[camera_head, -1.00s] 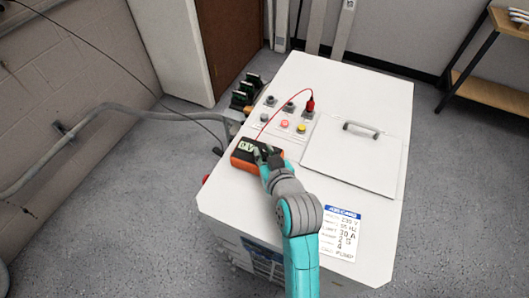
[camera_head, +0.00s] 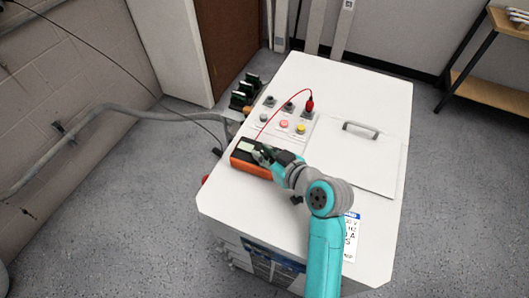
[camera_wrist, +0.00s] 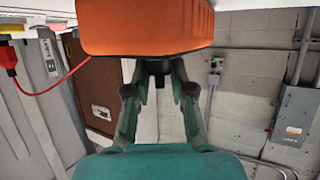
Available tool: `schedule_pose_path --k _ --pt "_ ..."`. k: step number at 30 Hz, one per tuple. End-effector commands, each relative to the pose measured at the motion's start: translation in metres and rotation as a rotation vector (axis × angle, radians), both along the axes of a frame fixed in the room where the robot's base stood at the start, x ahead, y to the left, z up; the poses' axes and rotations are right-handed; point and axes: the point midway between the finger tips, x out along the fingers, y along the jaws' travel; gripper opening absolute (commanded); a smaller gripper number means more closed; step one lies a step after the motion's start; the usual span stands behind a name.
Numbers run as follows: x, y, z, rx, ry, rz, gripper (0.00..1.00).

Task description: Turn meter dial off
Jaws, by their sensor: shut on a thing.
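The orange and black meter (camera_head: 249,168) lies on the white cabinet top, left of the middle. Its orange body (camera_wrist: 150,25) fills the top of the wrist view. A dark dial (camera_wrist: 158,67) sticks out from it between my fingers. My gripper (camera_wrist: 158,78) is shut on the dial, one finger on each side. The dial's marking cannot be read.
A red lead (camera_head: 275,112) runs from the meter to a red plug (camera_head: 310,104) on the cabinet (camera_head: 340,82). Coloured buttons (camera_head: 284,124) lie behind the meter. A panel with a handle (camera_head: 361,128) is to the right. A grey pipe (camera_head: 100,108) runs along the left wall.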

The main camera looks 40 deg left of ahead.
Motion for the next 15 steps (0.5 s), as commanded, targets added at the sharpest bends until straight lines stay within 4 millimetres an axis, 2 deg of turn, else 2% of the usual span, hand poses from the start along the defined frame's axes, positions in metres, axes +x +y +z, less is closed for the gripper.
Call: schedule_pose_path --k 4,5,8,15 --pt "-0.0003 0.0001 -0.0008 -0.002 0.0 0.0 0.0" --pt "-0.0003 0.0001 -0.0008 -0.002 0.001 0.0 0.25" --pt "-0.0003 0.0 -0.0009 -0.002 0.001 0.0 0.49" --pt "-0.0001 0.0 -0.0005 -0.001 0.001 -0.001 0.49"
